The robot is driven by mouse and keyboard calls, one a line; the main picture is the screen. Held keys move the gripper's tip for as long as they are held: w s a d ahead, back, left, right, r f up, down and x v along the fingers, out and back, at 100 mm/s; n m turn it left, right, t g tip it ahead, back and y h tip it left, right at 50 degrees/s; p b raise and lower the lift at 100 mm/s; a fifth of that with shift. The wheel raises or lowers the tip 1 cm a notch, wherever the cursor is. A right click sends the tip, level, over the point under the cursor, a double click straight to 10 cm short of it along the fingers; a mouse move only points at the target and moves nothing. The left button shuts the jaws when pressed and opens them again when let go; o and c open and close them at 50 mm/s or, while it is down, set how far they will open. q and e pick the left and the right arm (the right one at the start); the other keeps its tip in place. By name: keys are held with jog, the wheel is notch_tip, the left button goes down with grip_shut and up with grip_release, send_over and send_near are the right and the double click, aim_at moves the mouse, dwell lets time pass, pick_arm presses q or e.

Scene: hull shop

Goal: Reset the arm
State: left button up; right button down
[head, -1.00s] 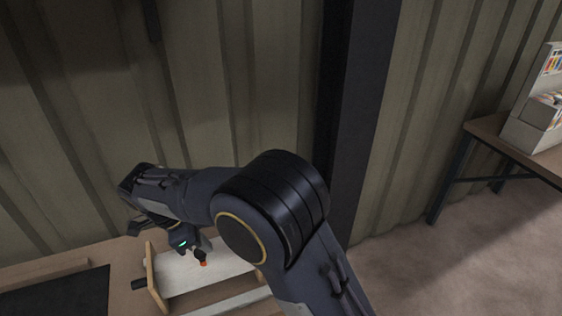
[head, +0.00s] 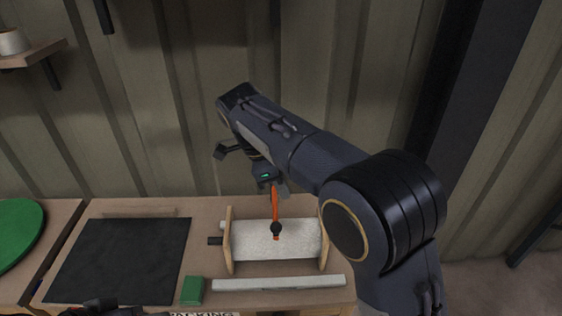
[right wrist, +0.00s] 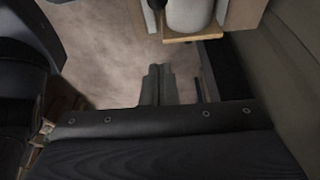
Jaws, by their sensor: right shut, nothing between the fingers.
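My right arm comes in from the lower right of the head view and bends over the bench. My right gripper (head: 282,190) hangs at its end, above a white roll in a wooden stand. In the right wrist view its two fingers (right wrist: 158,84) are together with nothing between them. An orange tool with a black knob (head: 276,229) shows just below the gripper, in front of the white roll (head: 250,241); I cannot tell exactly what it rests on. A dark piece at the bottom left edge of the head view looks like part of my left arm; its jaws cannot be made out.
The bench (head: 205,215) holds a black mat (head: 120,260), a green block (head: 193,290) and a pale bar (head: 280,284). A green disc (head: 18,230) lies at far left. A shelf (head: 32,54) and a dark post (head: 450,110) stand by the corrugated wall. Floor is open at right.

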jog(key=s+d+n+y, duration=0.6)
jog(key=s+d+n, duration=0.3)
jog(key=d, duration=0.6)
jog(key=s+f+n+t+y, duration=0.1)
jog(key=s+f+n+t, duration=0.1)
jog(key=s, duration=0.6)
jog(key=s+d+f+n+t+y, duration=0.1)
jog(key=s+f+n+t, duration=0.1)
jog(key=s+n+t, duration=0.2)
jog(key=s+n, duration=0.2)
jog(key=s, duration=0.2)
jog(key=shift+s+d+f, duration=0.3)
jog(key=shift+s+f, duration=0.1)
